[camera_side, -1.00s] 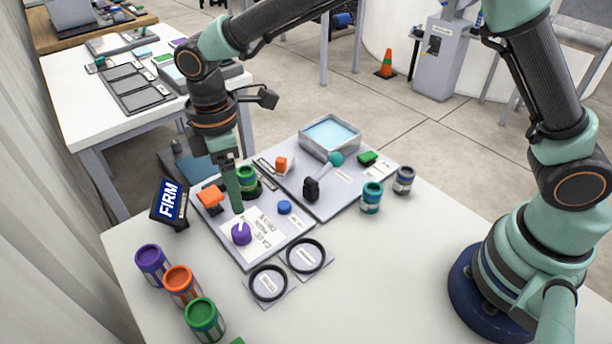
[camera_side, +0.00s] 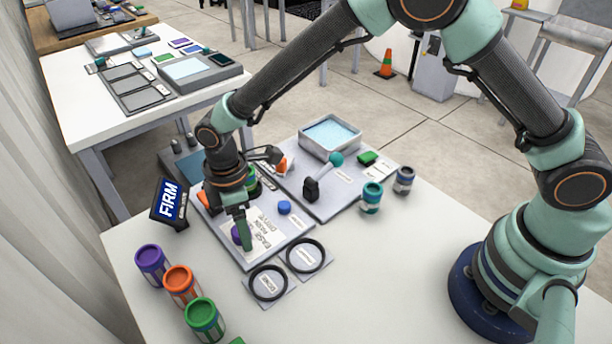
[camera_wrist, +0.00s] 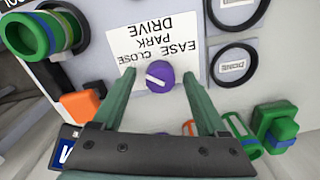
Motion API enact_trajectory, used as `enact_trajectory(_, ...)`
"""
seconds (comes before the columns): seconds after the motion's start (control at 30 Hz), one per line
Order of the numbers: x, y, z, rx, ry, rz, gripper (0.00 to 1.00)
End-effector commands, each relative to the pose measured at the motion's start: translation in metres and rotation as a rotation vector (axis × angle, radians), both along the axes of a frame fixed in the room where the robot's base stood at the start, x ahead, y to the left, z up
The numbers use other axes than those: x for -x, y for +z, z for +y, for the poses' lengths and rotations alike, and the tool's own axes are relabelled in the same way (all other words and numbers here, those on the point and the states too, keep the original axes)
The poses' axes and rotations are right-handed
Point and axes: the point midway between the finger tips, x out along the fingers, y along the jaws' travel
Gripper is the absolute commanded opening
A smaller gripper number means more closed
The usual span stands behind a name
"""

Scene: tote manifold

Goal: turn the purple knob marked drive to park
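The purple knob (camera_side: 236,234) is on a white label card on the grey panel, partly hidden by my gripper in the side view. In the wrist view the knob (camera_wrist: 160,80) has a white pointer line, slanted; I cannot tell which end marks the setting. The card (camera_wrist: 150,45) reads EASE CLOSE, PARK and DRIVE, upside down in that view. My gripper (camera_wrist: 159,75) is open, its two green fingers on either side of the knob with a gap to each. In the side view my gripper (camera_side: 246,246) points down at the knob.
A blue button (camera_side: 284,207) and an orange part are close by on the panel. Two black rings (camera_side: 268,283) lie in front. A lever with a teal ball (camera_side: 336,159) stands behind right. Purple, orange and green cans (camera_side: 204,319) stand at front left. The table's right middle is clear.

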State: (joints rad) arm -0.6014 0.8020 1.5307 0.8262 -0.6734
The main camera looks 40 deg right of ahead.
Motion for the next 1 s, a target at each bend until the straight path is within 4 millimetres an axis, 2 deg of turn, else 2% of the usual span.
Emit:
enact_trajectory(0.03,-0.0001,0.0001,0.0,0.0,0.0,0.0,0.57)
enact_trajectory(0.17,-0.0002,0.0003,-0.0001,0.0,0.0,0.0,0.07)
enact_trajectory(0.2,-0.0002,0.0003,-0.0001,0.0,0.0,0.0,0.0)
enact_trajectory(0.57,-0.0006,0.0006,-0.0003,0.0,-0.058,-0.003,0.0)
enact_trajectory(1.0,-0.0007,0.0009,0.0,-0.005,-0.394,-0.014,0.0)
